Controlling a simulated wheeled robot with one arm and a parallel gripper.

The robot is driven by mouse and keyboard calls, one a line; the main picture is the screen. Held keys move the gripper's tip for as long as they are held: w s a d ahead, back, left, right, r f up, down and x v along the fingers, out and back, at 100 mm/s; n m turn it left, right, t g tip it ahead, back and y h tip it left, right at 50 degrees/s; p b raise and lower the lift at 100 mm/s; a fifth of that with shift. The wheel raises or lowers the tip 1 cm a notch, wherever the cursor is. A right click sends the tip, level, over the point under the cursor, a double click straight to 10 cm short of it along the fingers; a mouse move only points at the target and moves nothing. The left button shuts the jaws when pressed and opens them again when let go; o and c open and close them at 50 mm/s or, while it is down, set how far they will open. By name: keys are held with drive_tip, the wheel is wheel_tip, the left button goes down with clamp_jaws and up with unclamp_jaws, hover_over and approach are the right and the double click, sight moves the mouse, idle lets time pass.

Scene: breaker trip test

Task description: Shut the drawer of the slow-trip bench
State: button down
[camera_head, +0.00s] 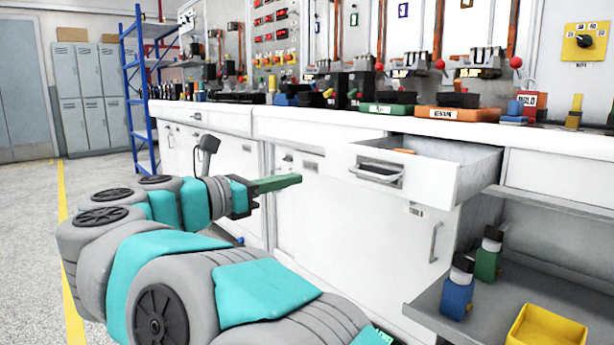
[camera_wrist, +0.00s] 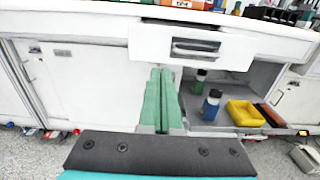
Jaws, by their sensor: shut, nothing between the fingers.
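The open drawer (camera_head: 425,165) sticks out of the white bench (camera_head: 330,132) under the worktop, right of centre in the head view. Its front has a metal handle (camera_head: 376,172), and an orange item shows inside it. In the wrist view the drawer front (camera_wrist: 180,42) is ahead at the top, with its handle (camera_wrist: 196,47) right of centre. My gripper (camera_head: 300,179) is shut and empty, with its green fingers in front of the bench, left of the drawer and apart from it in the head view. The fingers also show in the wrist view (camera_wrist: 162,72), pointing below the drawer front.
A cabinet door (camera_head: 345,215) lies below the drawer. An open lower shelf (camera_head: 430,308) at right holds a blue bottle (camera_head: 457,290), a green bottle (camera_head: 488,255) and a yellow bin (camera_head: 545,328). Trays and test gear crowd the worktop. Floor (camera_head: 30,235) at left is clear.

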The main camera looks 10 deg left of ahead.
sight(348, 166)
drive_tip(key=x, duration=1.3)
drive_tip(key=shift+p, duration=0.4)
